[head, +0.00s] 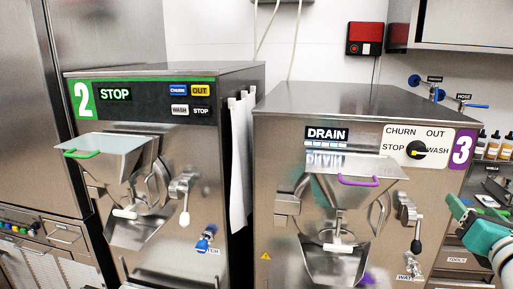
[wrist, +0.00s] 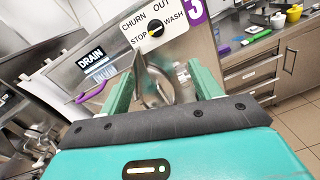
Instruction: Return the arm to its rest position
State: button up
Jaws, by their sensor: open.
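My gripper (head: 464,214) shows in teal at the right edge of the head view, in front of the right side of machine 3 (head: 290,115). Most of my arm is out of frame. In the wrist view the two teal fingers of my gripper (wrist: 162,82) stand apart, with nothing held between them. Past the fingers is the front of machine 3, with its round black selector knob (wrist: 155,29) and purple handle (wrist: 90,92). The image there is tilted. I cannot tell the exact gap between my gripper and the machine.
Machine 2 (head: 150,71) stands to the left, with white cloths (head: 241,150) hanging between the machines. A red box (head: 365,38) is on the wall. Several bottles (head: 494,145) stand at the right. A counter with drawers (wrist: 275,75) and open tiled floor (wrist: 300,115) lie to the right.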

jog(key=w+a+f+m+g, duration=0.1)
jog(key=a+f+m+g, duration=0.3)
jog(key=m, duration=0.5)
jog(key=w+a+f+m+g, duration=0.15)
jog(key=a+f+m, duration=0.3)
jog(key=m, duration=0.45)
jog(key=s+a+f+m+g+y, duration=0.3)
jog(key=a+f+m, duration=0.1)
jog(key=a, duration=0.5)
jog(key=s+a+f+m+g+y, duration=0.3)
jog(key=s+a+f+m, duration=0.1)
jog(key=a+m, duration=0.3)
jog(key=shift+s+a+f, duration=0.15)
jog(key=shift+a+f, duration=0.65)
jog(key=shift+a, duration=0.4)
